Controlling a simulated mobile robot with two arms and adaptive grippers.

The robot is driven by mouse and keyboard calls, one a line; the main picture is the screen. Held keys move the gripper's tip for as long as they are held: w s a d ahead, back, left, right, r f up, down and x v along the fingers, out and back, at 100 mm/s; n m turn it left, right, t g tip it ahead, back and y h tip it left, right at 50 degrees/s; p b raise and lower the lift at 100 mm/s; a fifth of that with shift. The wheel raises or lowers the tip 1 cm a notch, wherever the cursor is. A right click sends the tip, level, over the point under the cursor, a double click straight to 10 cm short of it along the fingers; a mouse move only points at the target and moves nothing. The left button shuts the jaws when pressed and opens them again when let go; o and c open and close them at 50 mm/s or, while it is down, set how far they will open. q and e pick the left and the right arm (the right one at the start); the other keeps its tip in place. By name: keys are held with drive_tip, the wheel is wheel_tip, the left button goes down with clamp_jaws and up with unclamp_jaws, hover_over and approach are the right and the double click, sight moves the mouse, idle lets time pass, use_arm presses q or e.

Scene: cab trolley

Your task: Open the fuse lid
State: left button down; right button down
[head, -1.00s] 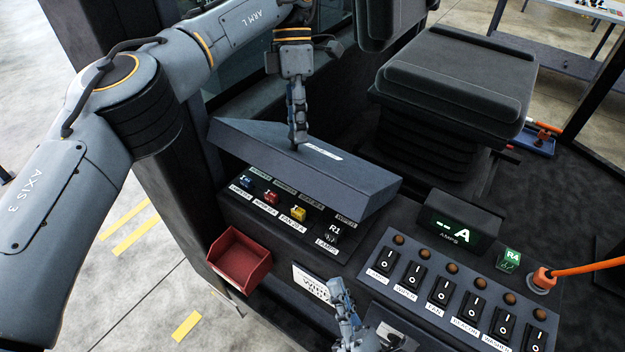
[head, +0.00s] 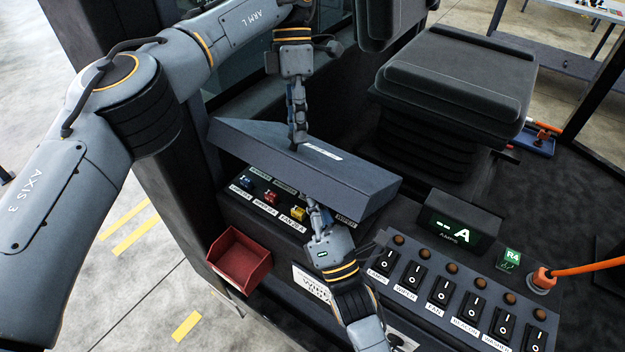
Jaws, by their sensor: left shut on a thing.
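The fuse lid (head: 335,176), a dark blue-grey slab with a white label on top, is tilted up over the fuse panel, its front edge raised clear of it. My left gripper (head: 296,142) comes down from above and is shut on the lid's upper side; its fingertips are small here. Below the front edge, the panel shows a blue fuse (head: 246,181), a red fuse (head: 270,196) and a yellow fuse (head: 298,213). My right gripper (head: 312,208) is at the panel just right of the yellow fuse, near the lid's front edge. Its fingers are too small to read.
An empty red bin (head: 240,262) hangs at the front left. A switch panel (head: 450,290) with several rockers lies to the right, with an amps display (head: 458,225) and a green R4 relay (head: 508,260) behind. An orange cable (head: 590,265) plugs in at right. A seat (head: 455,85) stands behind.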

drive_tip(key=shift+w+d+r, duration=0.15)
drive_tip(key=shift+w+r, duration=0.15)
drive_tip(key=shift+r, duration=0.15)
drive_tip(key=shift+w+d+r, duration=0.25)
drive_tip(key=shift+d+r, duration=0.1)
drive_tip(key=shift+r, duration=0.4)
use_arm(q)
drive_tip(key=c, duration=1)
unclamp_jaws()
drive_tip(key=shift+f, duration=0.15)
use_arm(e)
drive_tip(key=shift+a, duration=0.1)
drive_tip(key=shift+f, duration=0.1)
use_arm(q)
drive_tip(key=shift+d, duration=0.1)
